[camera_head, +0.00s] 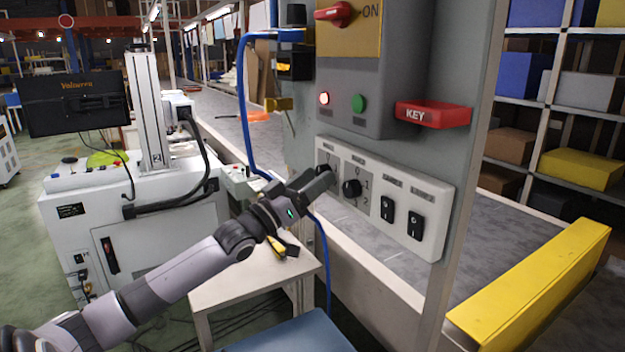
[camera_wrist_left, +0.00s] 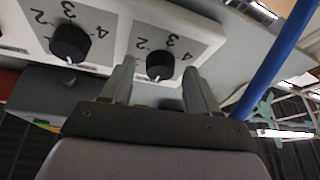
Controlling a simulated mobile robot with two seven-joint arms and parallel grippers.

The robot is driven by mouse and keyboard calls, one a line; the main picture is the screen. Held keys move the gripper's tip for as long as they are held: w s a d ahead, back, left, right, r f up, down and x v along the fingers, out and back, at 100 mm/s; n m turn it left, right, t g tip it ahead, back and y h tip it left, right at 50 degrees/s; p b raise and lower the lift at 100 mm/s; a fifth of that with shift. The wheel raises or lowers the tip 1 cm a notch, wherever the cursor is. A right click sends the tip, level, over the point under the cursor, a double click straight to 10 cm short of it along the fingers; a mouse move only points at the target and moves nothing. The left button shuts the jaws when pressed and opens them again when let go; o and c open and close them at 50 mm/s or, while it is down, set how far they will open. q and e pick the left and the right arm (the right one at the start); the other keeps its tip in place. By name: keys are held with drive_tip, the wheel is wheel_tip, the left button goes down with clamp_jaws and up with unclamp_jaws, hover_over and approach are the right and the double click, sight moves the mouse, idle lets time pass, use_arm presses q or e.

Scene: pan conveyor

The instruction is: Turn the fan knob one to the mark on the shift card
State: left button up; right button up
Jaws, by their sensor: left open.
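The control panel (camera_head: 435,199) has two black rotary knobs. The left knob is mostly hidden behind my left gripper (camera_head: 322,178) in the head view. In the left wrist view this knob (camera_wrist_left: 160,66) sits between the two open fingers of my left gripper (camera_wrist_left: 158,75), with gaps on both sides. Its white pointer mark is at its lower edge there; the digits 2, 3 and 4 show above and right of it. The second knob (camera_head: 351,188) is beside it, also in the left wrist view (camera_wrist_left: 70,44). I cannot make out the shift card. My right gripper is out of view.
Two black rocker switches (camera_head: 415,226) are right of the knobs. Above are a red KEY holder (camera_head: 433,114), a green button (camera_head: 358,103) and a red handle (camera_head: 335,14). A blue cable (camera_head: 243,110) hangs left of the panel. A small table (camera_head: 250,277) stands below my arm.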

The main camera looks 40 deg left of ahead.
use_arm(q)
drive_tip(key=shift+w, duration=0.1)
drive_tip(key=c, duration=1)
drive_tip(key=shift+c, duration=0.2)
drive_tip(key=shift+m, duration=0.3)
